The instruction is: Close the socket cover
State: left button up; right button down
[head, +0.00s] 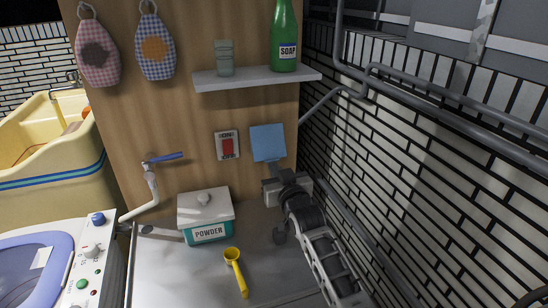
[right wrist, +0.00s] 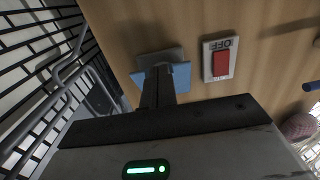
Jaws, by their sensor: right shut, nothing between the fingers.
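The light-blue socket cover (head: 268,142) is on the wooden panel, right of the red switch. In the right wrist view the cover (right wrist: 180,76) appears tilted out from the wall, with a grey plate (right wrist: 158,58) beside it; the socket face is mostly hidden. My right gripper (head: 271,184) is shut and empty, just below the cover in the head view. In the right wrist view its dark fingers (right wrist: 158,82) overlap the cover; I cannot tell if they touch it. My left gripper is not in view.
The red switch (head: 227,146) is close left of the cover. A shelf (head: 250,79) with a soap bottle (head: 284,38) is above. A powder box (head: 206,217) and yellow scoop (head: 235,270) are on the counter. A brick wall with pipes (head: 450,110) bounds the right.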

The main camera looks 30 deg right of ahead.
pick_arm(q)
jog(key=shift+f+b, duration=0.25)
jog(key=shift+b, duration=0.45)
pick_arm(e)
jog(key=w+f, duration=0.2)
jog(key=shift+w+d, duration=0.3)
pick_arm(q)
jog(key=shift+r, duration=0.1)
